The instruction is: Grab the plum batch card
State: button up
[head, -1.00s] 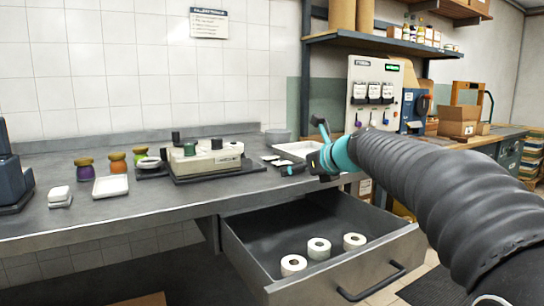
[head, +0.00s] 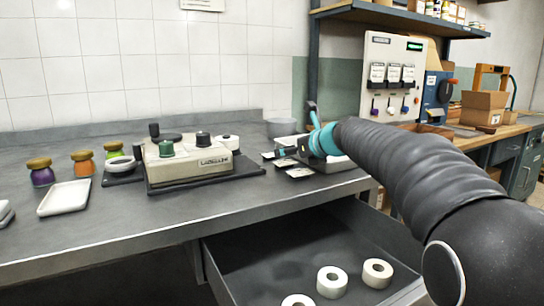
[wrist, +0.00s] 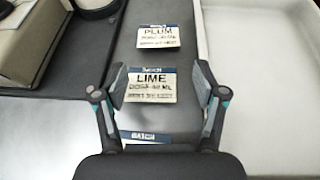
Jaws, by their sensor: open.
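The plum batch card (wrist: 158,37) is a small white card with a dark blue top band and the word PLUM. It lies flat on the grey counter, ahead of my fingertips in the wrist view. A lime card (wrist: 152,86) lies nearer, between the two fingers as seen from above. My gripper (wrist: 160,80) is open and empty, pointing down over the lime card. In the head view, my gripper (head: 284,152) is over the small cards beside the white tray, and the card names there are too small to read.
A third card (wrist: 145,136) is partly hidden by my gripper. A white tray (wrist: 260,90) stands right of the cards, and the labelling machine (head: 190,160) stands left. Below the counter, an open drawer (head: 300,255) holds white rolls.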

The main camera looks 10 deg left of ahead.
aim_at(273, 154)
jog(key=shift+x, duration=3.95)
jog(key=shift+s+a, duration=0.1)
jog(key=shift+a, duration=0.05)
jog(key=c, duration=0.8)
jog(key=shift+r, duration=0.2)
